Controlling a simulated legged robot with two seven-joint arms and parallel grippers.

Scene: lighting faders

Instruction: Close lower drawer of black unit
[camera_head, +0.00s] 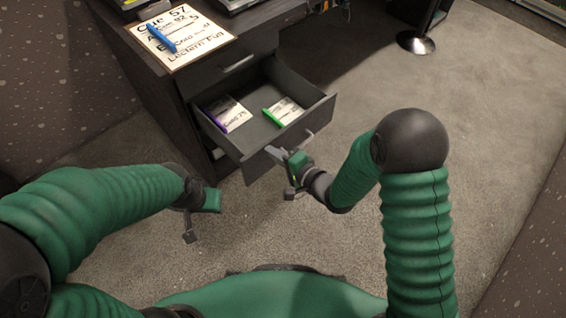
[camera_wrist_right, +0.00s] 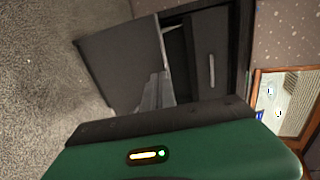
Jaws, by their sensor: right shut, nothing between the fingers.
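The lower drawer (camera_head: 256,167) of the black unit (camera_head: 158,98) is pulled well out, showing cards and pens inside. Its front also shows in the right wrist view (camera_wrist_right: 122,62). My right gripper (camera_head: 277,154) is shut and empty at the drawer's front face, left of a handle (camera_head: 308,135); I cannot tell if it touches. The upper drawer (camera_head: 236,68) is shut; its handle shows in the right wrist view (camera_wrist_right: 211,70). My left gripper (camera_head: 197,220) hangs apart, left of and nearer than the drawer; its opening is unclear.
A cue sheet (camera_head: 195,45) with a blue pen (camera_head: 160,38) lies on top of the unit. The drawer holds a purple pen (camera_head: 214,121) and a green pen (camera_head: 272,117) with cards. A round stand base (camera_head: 416,43) is on the carpet at the back right. The carpet right of the drawer is clear.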

